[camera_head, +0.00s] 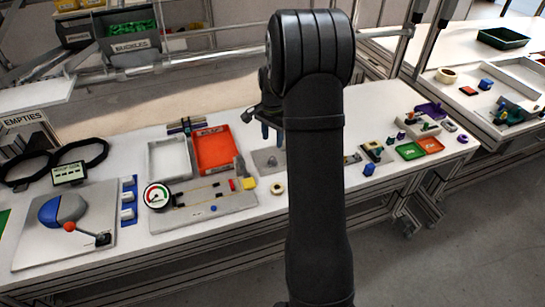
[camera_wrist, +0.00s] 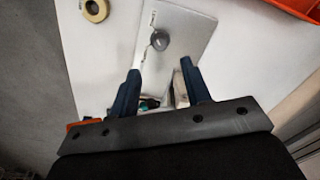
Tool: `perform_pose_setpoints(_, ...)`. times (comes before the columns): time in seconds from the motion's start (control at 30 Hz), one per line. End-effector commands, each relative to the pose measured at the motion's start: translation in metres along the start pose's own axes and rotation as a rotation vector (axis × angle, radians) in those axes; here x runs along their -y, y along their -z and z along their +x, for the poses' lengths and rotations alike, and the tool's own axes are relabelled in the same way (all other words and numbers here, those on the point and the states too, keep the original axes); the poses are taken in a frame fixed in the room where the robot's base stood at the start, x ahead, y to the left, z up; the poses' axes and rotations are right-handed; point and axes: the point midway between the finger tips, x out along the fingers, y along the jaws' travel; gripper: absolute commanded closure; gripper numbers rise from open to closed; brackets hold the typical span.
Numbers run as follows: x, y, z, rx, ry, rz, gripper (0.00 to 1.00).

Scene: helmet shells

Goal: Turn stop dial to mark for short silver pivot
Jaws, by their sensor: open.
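A grey plate (camera_head: 262,168) lies on the bench beside the red tray, partly hidden behind my arm. A small round grey knob, seemingly the stop dial (camera_wrist: 159,41), sits on this plate (camera_wrist: 185,45) in the wrist view, with small marks to its left that are too small to read. My gripper (camera_wrist: 160,80) is open, its two blue fingers apart and short of the dial in the picture, with nothing held. In the head view my gripper (camera_head: 268,133) hangs over the plate's far part. I cannot make out a short silver pivot.
A tape roll (camera_head: 277,188) and a yellow block (camera_head: 249,184) lie near the plate. A red tray (camera_head: 216,150), a white tray (camera_head: 169,158) and a board with a gauge (camera_head: 157,196) stand to the left. Small parts and green and orange trays (camera_head: 410,151) lie right.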

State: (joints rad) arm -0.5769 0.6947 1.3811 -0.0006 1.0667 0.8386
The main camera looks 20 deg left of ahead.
Motion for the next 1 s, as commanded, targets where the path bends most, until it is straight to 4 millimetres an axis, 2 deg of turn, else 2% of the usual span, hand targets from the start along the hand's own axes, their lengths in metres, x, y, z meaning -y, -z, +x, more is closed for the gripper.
perform_pose_setpoints(0.03,-0.001,-0.001,0.012,0.003,-0.003,0.000,0.56)
perform_pose_setpoints(0.2,-0.001,-0.001,0.049,0.003,-0.003,0.000,0.56)
perform_pose_setpoints(0.43,0.000,0.000,0.083,0.001,0.000,0.000,0.56)
perform_pose_setpoints(0.6,0.000,0.000,0.093,0.000,0.001,0.000,0.56)
perform_pose_setpoints(0.87,0.000,0.000,0.094,0.000,0.001,0.000,0.56)
perform_pose_setpoints(1.0,0.000,0.000,0.094,0.000,0.001,0.000,0.80)
